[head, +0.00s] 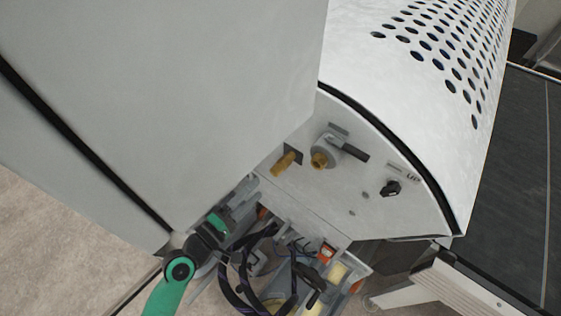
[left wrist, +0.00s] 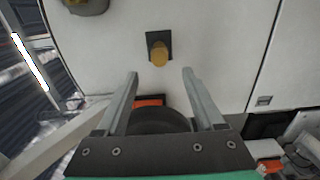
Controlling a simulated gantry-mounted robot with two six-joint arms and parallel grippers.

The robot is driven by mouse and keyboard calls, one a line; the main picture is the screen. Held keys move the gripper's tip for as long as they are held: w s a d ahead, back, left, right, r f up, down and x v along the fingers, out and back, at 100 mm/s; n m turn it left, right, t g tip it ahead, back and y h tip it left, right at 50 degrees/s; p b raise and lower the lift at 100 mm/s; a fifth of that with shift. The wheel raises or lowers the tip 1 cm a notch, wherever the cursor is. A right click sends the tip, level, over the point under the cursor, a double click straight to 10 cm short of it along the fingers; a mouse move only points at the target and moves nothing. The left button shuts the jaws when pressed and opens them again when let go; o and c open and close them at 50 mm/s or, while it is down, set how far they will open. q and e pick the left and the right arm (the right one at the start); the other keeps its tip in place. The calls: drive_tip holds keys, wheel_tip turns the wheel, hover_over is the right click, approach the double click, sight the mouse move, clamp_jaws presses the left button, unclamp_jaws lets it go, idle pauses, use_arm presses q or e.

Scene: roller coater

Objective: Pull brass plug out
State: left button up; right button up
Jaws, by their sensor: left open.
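The brass plug (head: 285,164) sticks out of a dark square plate on the white end panel of the roller coater. In the left wrist view, the brass plug (left wrist: 159,56) sits seated in its dark plate, just beyond the fingertips and centred between them. My left gripper (left wrist: 160,74) is open and empty, with a finger to each side of the plug's line and no visible contact. In the head view, my left gripper (head: 248,185) is partly hard to make out, below and left of the plug. My right gripper does not show.
A round grey fitting with a brass end (head: 322,158) and a dark lever sits right of the plug. A black knob (head: 390,188) is farther right. A large white panel (head: 150,100) stands close on the left. Cables (head: 262,270) and small parts crowd below.

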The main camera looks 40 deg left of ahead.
sight(273, 173)
use_arm(q)
drive_tip(key=shift+w+a+p, duration=0.15)
drive_tip(key=shift+w+p, duration=0.15)
drive_tip(key=shift+w, duration=1.95)
drive_tip(key=shift+w+a+p, duration=0.1)
drive_tip(key=shift+w+p, duration=0.15)
drive_tip(key=shift+w, duration=2)
clamp_jaws()
drive_tip(key=shift+s+r, duration=0.1)
drive_tip(key=shift+s+d, duration=0.15)
drive_tip(key=shift+s, duration=2.8)
drive_tip(key=shift+s+d+b, duration=0.1)
drive_tip(key=shift+s+b, duration=0.3)
drive_tip(key=shift+s, duration=1.1)
